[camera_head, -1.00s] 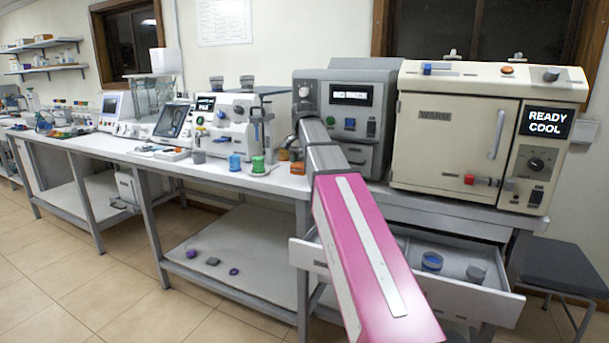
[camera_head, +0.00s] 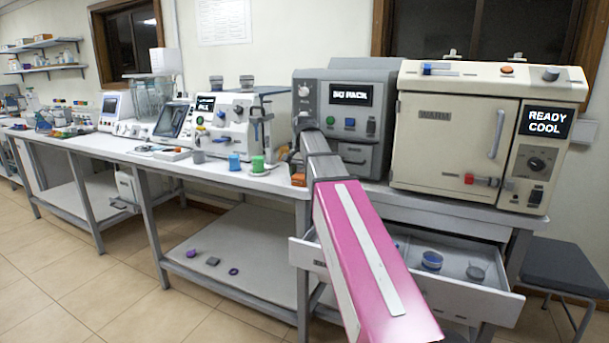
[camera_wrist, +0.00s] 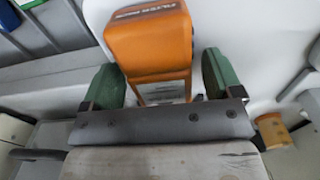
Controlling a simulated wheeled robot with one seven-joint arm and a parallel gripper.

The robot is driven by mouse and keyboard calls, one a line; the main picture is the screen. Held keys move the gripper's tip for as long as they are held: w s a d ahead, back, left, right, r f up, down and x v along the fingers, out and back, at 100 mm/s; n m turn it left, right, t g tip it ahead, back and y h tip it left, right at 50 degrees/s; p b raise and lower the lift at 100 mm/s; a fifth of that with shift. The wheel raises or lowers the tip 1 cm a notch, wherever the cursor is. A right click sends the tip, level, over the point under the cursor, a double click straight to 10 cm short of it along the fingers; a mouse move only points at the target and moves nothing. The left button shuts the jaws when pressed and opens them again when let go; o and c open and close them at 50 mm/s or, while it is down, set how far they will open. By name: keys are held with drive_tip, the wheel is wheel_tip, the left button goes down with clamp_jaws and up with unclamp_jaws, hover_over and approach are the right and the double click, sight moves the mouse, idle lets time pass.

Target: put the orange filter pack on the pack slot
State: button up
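The orange filter pack (camera_wrist: 150,42) is in the wrist view, with dark lettering on its top face and a pale label lower down. My gripper (camera_wrist: 163,80) has its two green fingers on either side of the pack's near end. A pale gap shows between the pack and the right finger; contact at the left finger is unclear. In the head view my arm hides most of the pack's area. The grey instrument (camera_head: 345,123) behind my arm has a display that appears to read "NO PACK". I cannot make out the pack slot.
An orange block (camera_head: 298,180) shows at the bench edge beside my arm. Green (camera_head: 258,164) and blue (camera_head: 234,162) containers stand left of it. The beige oven (camera_head: 460,140) stands right, above an open drawer (camera_head: 470,290) holding small cups.

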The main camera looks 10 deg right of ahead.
sight(304, 172)
drive_tip(key=shift+r, duration=0.1)
wheel_tip(304, 172, up, 12)
idle(0.7)
